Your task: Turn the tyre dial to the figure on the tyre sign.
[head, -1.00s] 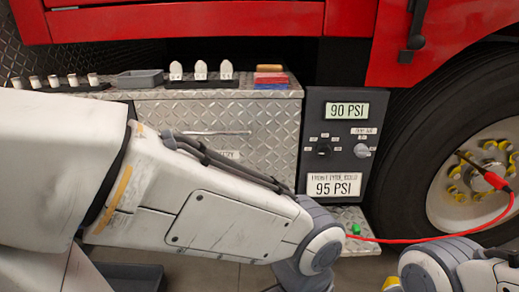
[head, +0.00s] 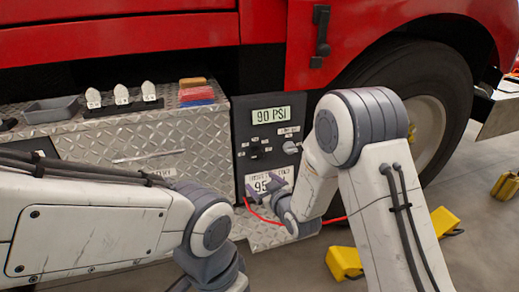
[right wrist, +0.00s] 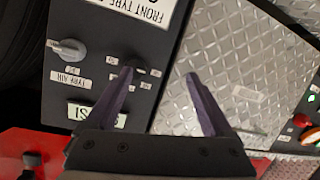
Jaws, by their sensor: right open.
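The black tyre dial (head: 254,151) is on the dark pump panel (head: 243,128), ringed by small labels. The display (head: 270,115) above reads 90 PSI. The tyre sign (head: 257,181) below shows 95, its right part hidden by my right gripper (head: 264,188). That gripper is open and empty in front of the sign, below the dial. In the right wrist view (right wrist: 160,73), which is upside down, the dial (right wrist: 128,73) appears beside the left fingertip, not between the fingers; contact cannot be told. The dial's setting is too small to read. My left gripper is out of view.
A grey tyre air knob (head: 291,147) is right of the dial. A red hose (head: 262,216) runs below the panel. The tread-plate locker (head: 200,140) adjoins it on the left. The wheel (head: 440,100) and yellow chocks (head: 345,262) are to the right.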

